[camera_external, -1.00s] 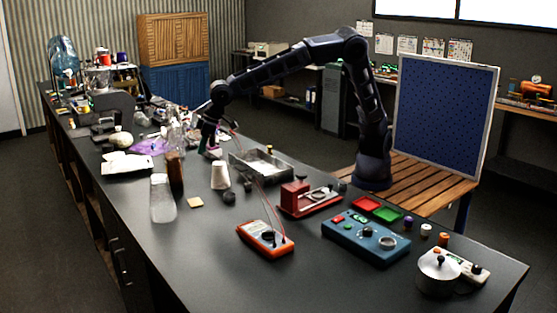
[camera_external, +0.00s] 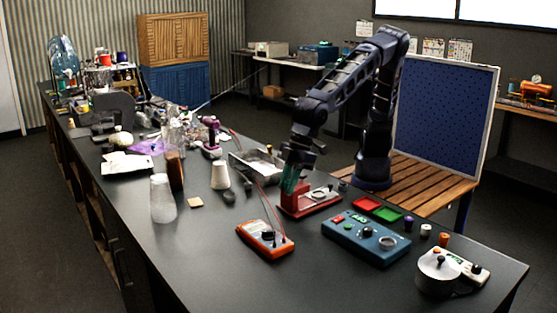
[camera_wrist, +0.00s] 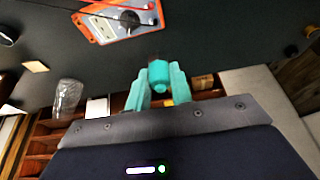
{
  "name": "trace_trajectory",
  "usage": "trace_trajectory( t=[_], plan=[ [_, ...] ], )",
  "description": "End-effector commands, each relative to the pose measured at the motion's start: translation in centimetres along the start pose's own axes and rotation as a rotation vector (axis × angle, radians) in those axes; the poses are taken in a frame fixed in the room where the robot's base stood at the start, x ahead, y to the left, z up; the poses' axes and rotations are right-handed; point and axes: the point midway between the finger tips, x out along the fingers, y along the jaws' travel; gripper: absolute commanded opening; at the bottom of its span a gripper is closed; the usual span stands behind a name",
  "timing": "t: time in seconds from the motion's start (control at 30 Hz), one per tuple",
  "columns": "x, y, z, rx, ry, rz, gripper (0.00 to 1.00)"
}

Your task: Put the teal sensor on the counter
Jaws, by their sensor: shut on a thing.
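The teal sensor (camera_wrist: 158,75) is between my gripper's teal fingers (camera_wrist: 159,90) in the wrist view, with a dark tip pointing away from the wrist. My gripper (camera_external: 291,188) is shut on it and points down in the external view, beside the red press-like fixture (camera_external: 297,201). There the sensor cannot be told apart from the fingers, and I cannot tell whether it touches anything. The dark counter (camera_external: 205,265) runs beneath, with a bare stretch at the front left.
An orange multimeter (camera_external: 264,239) with red leads lies in front of my gripper. A blue control box (camera_external: 366,238) stands to the right, a metal tray (camera_external: 258,163) behind left. A glass (camera_external: 162,198) and a white cup (camera_external: 220,176) stand left. A purple tool (camera_external: 211,137) stands farther back.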

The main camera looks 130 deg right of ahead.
Motion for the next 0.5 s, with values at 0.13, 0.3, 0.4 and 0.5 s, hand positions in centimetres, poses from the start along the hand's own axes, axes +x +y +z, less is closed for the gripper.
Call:
trace_trajectory(
  t=[0.13,0.3,0.4,0.5],
  plan=[
    [-1.1,-6.1,2.7,-0.078,0.000,-0.030,0.00],
    [-2.5,-12.5,6.2,-0.160,0.000,-0.065,0.00],
    [-3.5,-16.0,8.5,-0.209,0.000,-0.086,0.00],
    [-4.5,-19.4,11.0,-0.259,0.000,-0.105,0.00]
  ],
)
